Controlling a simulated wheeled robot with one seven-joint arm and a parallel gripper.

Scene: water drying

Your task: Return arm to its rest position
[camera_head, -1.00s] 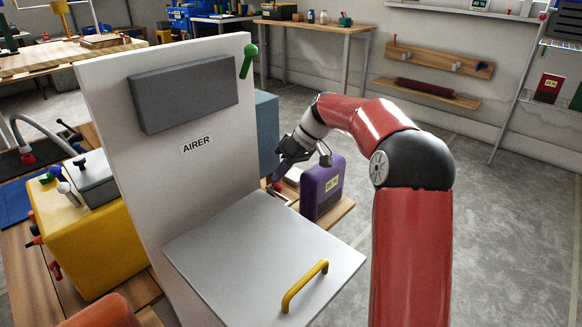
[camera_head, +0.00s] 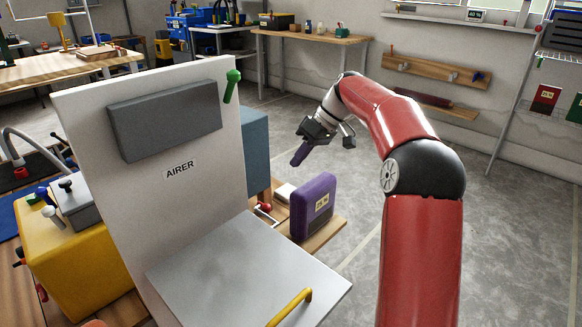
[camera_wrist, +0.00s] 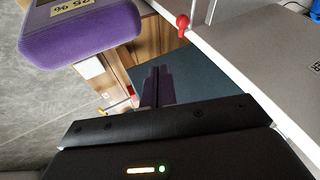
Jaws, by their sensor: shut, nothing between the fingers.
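My gripper (camera_head: 300,154) is at the end of my raised red arm, in the head view above and behind the purple box. The fingers point down and to the left, clear of the airer panel (camera_head: 75,150) and of the purple box (camera_head: 313,207). The purple box stands upright on a wooden surface and also shows at the upper left of the wrist view (camera_wrist: 85,30).
The airer has a grey block (camera_head: 165,118), a green lever (camera_head: 232,85) and a flat lid with a yellow handle (camera_head: 290,307). A yellow box (camera_head: 85,262) stands left of it. A blue-grey box (camera_head: 254,152) is behind the panel. Open floor (camera_head: 500,240) lies right of my arm.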

